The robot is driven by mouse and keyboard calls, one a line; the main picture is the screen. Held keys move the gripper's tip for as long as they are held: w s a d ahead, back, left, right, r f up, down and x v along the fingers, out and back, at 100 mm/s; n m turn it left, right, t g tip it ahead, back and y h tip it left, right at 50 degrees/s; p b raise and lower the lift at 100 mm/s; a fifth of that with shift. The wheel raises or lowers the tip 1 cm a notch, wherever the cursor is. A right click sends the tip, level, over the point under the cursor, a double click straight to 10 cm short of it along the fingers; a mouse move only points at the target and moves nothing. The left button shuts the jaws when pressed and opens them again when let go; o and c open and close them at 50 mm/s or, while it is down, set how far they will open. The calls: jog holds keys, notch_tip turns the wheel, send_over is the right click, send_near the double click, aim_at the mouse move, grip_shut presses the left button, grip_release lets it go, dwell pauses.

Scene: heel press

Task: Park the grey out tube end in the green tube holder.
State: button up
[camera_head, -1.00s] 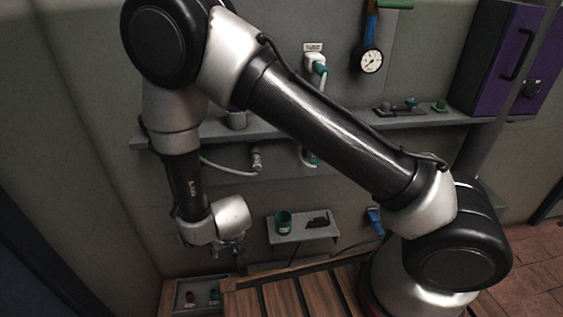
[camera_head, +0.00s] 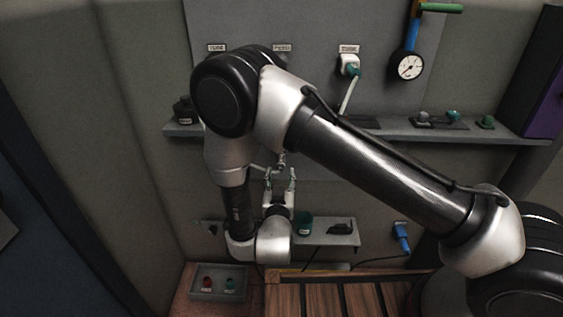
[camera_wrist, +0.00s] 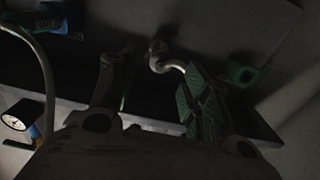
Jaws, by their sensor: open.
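The grey out tube end (camera_head: 281,160) is a small metallic fitting under the wall shelf in the head view. In the wrist view the fitting (camera_wrist: 158,55) shows with a short pale bent piece running toward the right finger. My gripper (camera_head: 280,173) points up at it, its fingers open on either side just below; I cannot tell whether they touch it. In the wrist view my gripper (camera_wrist: 155,75) has green ribbed pads on the right finger. A green square-rimmed piece, apparently the green tube holder (camera_wrist: 243,73), is to the right of the fingers; I cannot make it out in the head view.
The wall shelf (camera_head: 530,139) runs just above the gripper. A lower small shelf (camera_head: 330,240) carries a teal cup (camera_head: 304,223) and a dark item. A pressure gauge (camera_head: 409,66) hangs upper right. A grey tray (camera_head: 203,293) with red and teal pieces is lower left.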

aim_at(281, 161)
jog(key=shift+w, duration=0.1)
jog(key=shift+w+d, duration=0.1)
jog(key=shift+w, duration=4.35)
jog(key=shift+c, duration=0.5)
grip_shut()
jog(key=shift+s, duration=0.2)
jog(key=shift+s, duration=2.85)
jog(key=shift+s, duration=0.1)
